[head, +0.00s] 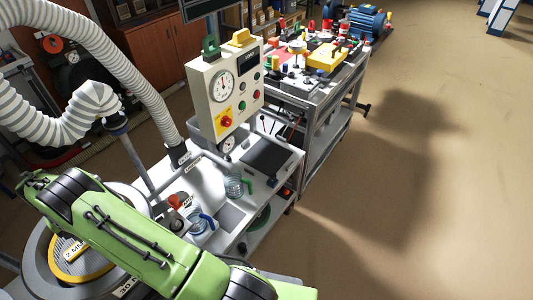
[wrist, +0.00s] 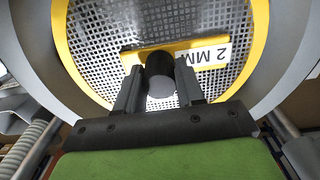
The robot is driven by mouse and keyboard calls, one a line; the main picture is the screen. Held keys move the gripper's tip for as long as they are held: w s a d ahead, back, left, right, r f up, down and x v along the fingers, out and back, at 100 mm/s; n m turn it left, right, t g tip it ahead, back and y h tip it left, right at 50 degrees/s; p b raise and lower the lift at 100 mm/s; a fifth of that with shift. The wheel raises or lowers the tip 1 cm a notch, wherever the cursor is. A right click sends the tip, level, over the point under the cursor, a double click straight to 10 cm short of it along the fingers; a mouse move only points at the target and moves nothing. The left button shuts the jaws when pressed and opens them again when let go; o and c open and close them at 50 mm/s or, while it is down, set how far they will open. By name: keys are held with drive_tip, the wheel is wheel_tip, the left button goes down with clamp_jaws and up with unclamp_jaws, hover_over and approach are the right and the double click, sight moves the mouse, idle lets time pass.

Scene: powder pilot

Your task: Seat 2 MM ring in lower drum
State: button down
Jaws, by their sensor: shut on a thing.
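The 2 MM ring is a yellow-rimmed sieve with a perforated metal mesh and a yellow crossbar with a white "2 MM" label. In the head view the ring (head: 62,272) lies inside a round grey drum (head: 32,282) at the lower left, partly hidden by my green arm. In the wrist view the ring (wrist: 262,14) fills the upper middle, with the grey drum wall (wrist: 292,62) around it. My gripper (wrist: 160,78) is shut on the ring's black knob (wrist: 160,65) at the middle of the crossbar. I cannot tell whether the ring rests fully on its seat.
A bench with a gauge panel (head: 224,90), glass jars (head: 236,184) and a white ribbed hose (head: 110,50) stands beyond my arm. A cart (head: 318,95) with coloured parts is farther back. The floor at the right (head: 440,200) is clear.

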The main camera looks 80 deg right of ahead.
drive_tip(key=shift+f+b, duration=1.75)
drive_tip(key=shift+f, duration=0.5)
drive_tip(key=c, duration=0.6)
unclamp_jaws()
drive_tip(key=c, duration=0.3)
drive_tip(key=shift+r+p, duration=3.55)
drive_tip(key=shift+r, duration=2.3)
drive_tip(key=shift+f, duration=0.15)
